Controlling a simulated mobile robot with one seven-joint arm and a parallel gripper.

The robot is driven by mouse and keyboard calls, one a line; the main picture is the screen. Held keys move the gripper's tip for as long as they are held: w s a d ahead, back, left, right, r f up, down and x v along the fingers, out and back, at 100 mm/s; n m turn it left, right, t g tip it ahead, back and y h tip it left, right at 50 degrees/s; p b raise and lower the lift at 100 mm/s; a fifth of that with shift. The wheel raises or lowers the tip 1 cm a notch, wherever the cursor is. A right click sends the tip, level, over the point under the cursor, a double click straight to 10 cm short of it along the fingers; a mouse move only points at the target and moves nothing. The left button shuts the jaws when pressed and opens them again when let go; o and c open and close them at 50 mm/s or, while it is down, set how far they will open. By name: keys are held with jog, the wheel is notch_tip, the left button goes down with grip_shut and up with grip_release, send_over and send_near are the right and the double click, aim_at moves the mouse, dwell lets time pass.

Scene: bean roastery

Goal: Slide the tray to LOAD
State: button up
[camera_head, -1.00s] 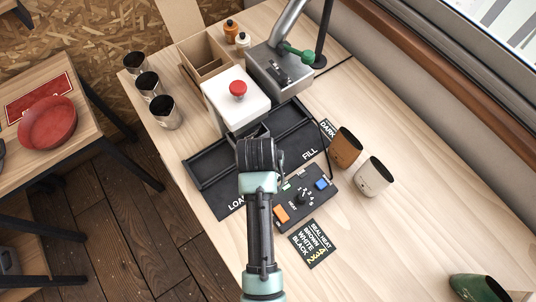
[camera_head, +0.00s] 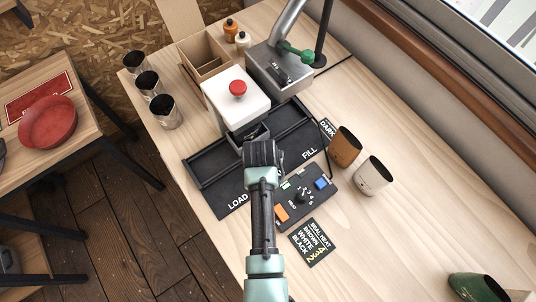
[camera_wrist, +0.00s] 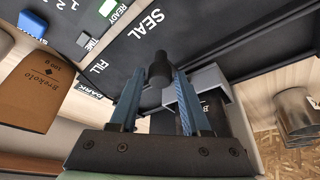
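The small dark tray (camera_head: 243,131) sits in the long black rail (camera_head: 212,166), near its middle and in front of the white press. The LOAD marking (camera_head: 237,201) is by the rail's left part and the FILL marking (camera_head: 310,154) by its right part. My gripper (camera_head: 261,148) is close beside the tray and hides part of it. In the wrist view, my blue fingers (camera_wrist: 161,75) stand apart on either side of a dark upright post (camera_wrist: 160,70). They look open, with narrow gaps beside the post. The tray's grey-edged box (camera_wrist: 210,78) shows behind the right finger.
The white press (camera_head: 235,101) with its red knob stands behind the rail. A control box (camera_head: 304,198) sits in front, right of my arm. Brown (camera_head: 346,147) and white (camera_head: 372,177) bags stand at the right. Metal cups (camera_head: 165,112) stand at the left edge.

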grip_shut()
dwell(1.1)
